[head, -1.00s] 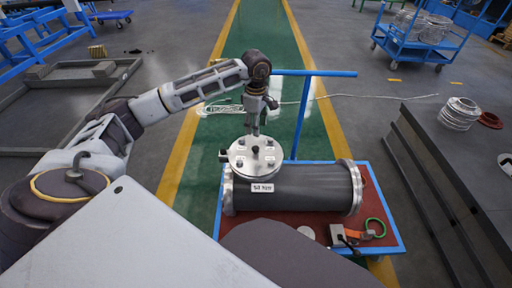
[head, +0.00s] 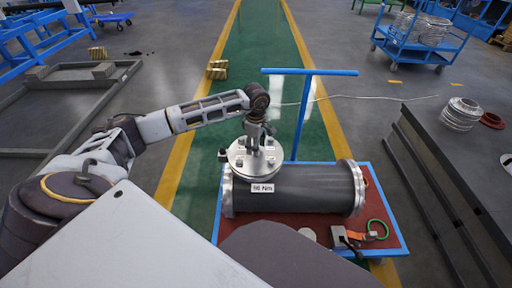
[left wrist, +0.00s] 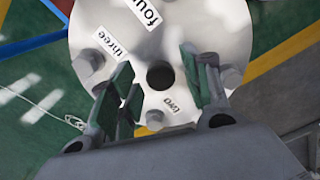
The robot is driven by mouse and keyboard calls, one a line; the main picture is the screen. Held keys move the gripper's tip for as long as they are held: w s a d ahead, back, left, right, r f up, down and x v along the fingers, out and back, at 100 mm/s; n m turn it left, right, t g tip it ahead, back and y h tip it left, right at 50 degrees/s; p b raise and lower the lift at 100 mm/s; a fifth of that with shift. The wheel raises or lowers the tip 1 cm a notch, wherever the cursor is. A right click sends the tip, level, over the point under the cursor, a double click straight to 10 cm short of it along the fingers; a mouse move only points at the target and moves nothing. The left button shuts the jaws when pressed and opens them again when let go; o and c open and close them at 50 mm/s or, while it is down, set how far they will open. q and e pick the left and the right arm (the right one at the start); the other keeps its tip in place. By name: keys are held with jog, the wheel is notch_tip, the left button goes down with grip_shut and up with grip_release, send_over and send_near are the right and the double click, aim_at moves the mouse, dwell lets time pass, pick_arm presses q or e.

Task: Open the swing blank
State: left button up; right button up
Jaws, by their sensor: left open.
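The swing blank (head: 243,161) is a round pale metal disc with bolts, lying on top of a dark cylindrical shell (head: 290,188) with silver end flanges. In the left wrist view the disc (left wrist: 150,45) carries labels reading "two", "three" and "four", several bolts near its rim, and a dark round knob or hole (left wrist: 160,75) at its middle. My left gripper (head: 256,146) is just over the disc; its open fingers (left wrist: 158,82) stand on either side of the dark centre. I cannot tell whether they touch it. My right gripper is not in view.
The shell lies on a blue-framed cart (head: 400,230) with a red top and an upright blue handle (head: 309,72). An orange-and-green strap (head: 376,230) lies at its front right. Dark stacked plates (head: 440,175) stand to the right. Green floor behind is mostly clear.

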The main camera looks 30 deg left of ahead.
pick_arm(q)
jog(key=shift+f, duration=0.15)
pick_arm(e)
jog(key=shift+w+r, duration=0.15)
pick_arm(q)
grip_shut()
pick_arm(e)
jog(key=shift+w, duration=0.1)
pick_arm(q)
jog(key=shift+w+a, duration=0.1)
jog(key=shift+w, duration=0.05)
